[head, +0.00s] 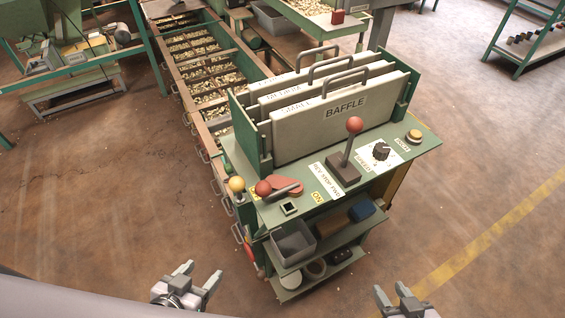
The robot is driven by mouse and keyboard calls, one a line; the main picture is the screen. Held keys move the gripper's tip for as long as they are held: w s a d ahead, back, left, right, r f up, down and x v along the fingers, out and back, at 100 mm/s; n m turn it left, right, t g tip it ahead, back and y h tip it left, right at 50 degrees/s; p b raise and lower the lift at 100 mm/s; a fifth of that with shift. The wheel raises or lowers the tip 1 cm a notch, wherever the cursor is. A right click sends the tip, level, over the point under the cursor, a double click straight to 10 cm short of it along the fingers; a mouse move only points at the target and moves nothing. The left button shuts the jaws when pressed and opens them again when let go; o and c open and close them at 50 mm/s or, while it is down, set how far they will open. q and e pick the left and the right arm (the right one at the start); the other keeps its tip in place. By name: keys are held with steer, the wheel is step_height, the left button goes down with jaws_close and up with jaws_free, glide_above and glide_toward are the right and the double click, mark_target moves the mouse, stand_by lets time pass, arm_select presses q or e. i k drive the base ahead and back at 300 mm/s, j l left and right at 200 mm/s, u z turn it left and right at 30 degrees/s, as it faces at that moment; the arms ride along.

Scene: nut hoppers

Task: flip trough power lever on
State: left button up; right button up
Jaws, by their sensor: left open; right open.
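On the green control bench (420,152) lies a low lever with a red ball (263,188) and a grey arm over a red plate (288,184). Its ball end points left, beside a partly hidden yellow label (254,193). A yellow "ON" label (318,197) sits to the right of the plate. My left gripper (202,272) is open and empty, in front of the bench and to its left. My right gripper (391,290) is open and empty at the bottom edge, right of the bench shelves. Neither touches the bench.
An upright red-ball lever (354,125) stands by a "REV STOP FWD" label. A dial (381,151), a button (414,136) and a yellow-ball lever (236,184) are close by. Baffle plates (335,125) rise behind. Shelves below hold a grey bin (292,243). Floor in front is clear.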

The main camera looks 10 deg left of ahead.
mark_target(263, 189)
steer(key=k+j+z, duration=0.1)
steer(key=j+z, duration=0.25)
steer(key=k+j+z, duration=0.1)
steer(key=j+z, duration=0.15)
steer(key=z, duration=0.15)
steer(key=k+j+z, duration=0.15)
steer(key=z, duration=0.2)
steer(key=j, duration=0.1)
